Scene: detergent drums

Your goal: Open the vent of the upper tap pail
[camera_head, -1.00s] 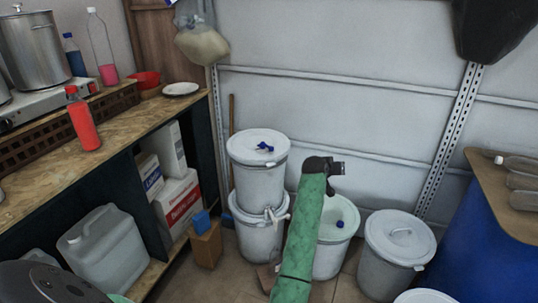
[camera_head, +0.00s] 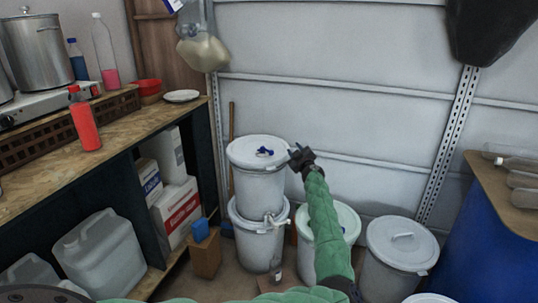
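The upper tap pail (camera_head: 257,186) is white and stands upright on a second white pail (camera_head: 252,243). Its lid carries a small blue vent (camera_head: 265,151) right of the middle. A pale tap (camera_head: 270,219) shows at the front, near where the two pails meet. My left gripper (camera_head: 293,151) is dark, at the end of the green-sleeved arm. In the picture it is just right of the upper pail's lid rim, apart from the vent. Its two small fingertips look parted, with nothing between them. My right gripper is not in view.
Another white pail (camera_head: 346,221) is partly hidden behind my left arm. A lidded grey-white pail (camera_head: 399,243) stands to its right. A workbench (camera_head: 113,121) fills the left, a blue drum (camera_head: 487,245) the right.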

